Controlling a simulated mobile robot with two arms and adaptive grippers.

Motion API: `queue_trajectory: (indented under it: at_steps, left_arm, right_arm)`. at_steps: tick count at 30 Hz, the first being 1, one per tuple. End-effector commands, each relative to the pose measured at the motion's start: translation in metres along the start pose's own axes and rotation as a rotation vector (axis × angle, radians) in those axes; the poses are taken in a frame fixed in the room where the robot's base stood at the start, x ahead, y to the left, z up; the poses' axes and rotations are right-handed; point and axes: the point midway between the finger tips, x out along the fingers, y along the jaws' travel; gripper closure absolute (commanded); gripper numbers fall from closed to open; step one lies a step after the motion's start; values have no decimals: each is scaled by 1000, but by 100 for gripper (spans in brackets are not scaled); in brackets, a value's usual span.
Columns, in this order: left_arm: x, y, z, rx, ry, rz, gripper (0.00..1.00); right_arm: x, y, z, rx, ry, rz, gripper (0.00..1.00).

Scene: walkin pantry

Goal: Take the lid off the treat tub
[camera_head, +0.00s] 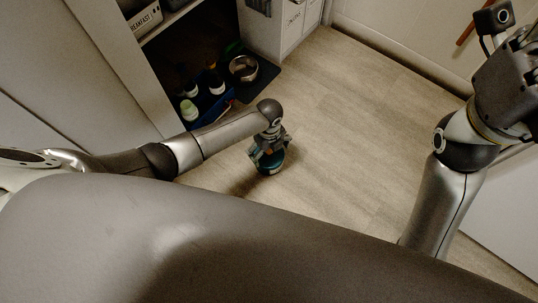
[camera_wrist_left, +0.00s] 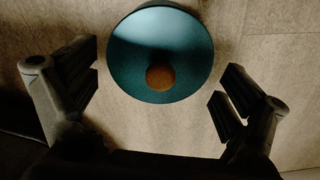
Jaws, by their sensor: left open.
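The treat tub shows in the left wrist view as a round teal lid (camera_wrist_left: 140,40) with a wooden knob (camera_wrist_left: 160,77). In the head view the teal tub (camera_head: 268,169) stands on the floor, partly hidden under my left gripper (camera_head: 264,154). In the left wrist view my left gripper (camera_wrist_left: 157,95) is open, its fingers spread to either side of the lid and apart from it. Nothing is between the fingers but the view of the lid and knob. My right gripper (camera_head: 508,85) is raised at the upper right; its fingers are not clear.
A metal bowl (camera_head: 243,68) sits on a dark mat (camera_head: 262,82) at the back. A blue caddy (camera_head: 213,103) with bottles stands left of it by the shelving. White drawers (camera_head: 290,25) stand behind. The floor (camera_head: 350,130) to the right is clear.

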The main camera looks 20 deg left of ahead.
Motion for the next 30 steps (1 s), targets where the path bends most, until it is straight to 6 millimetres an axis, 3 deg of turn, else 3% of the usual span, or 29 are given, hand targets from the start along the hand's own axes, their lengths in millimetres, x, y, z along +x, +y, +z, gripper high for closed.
queue_trajectory:
  at_steps: [11, 30]
  left_arm:
    - [5, 0, 0, 0, 0, -1, 6]
    - [6, 0, 0, 0, 0, -1, 88]
  right_arm:
    - [3, -1, -1, -2, 11, -5, 60]
    - [2, -1, -1, -1, 11, -4, 60]
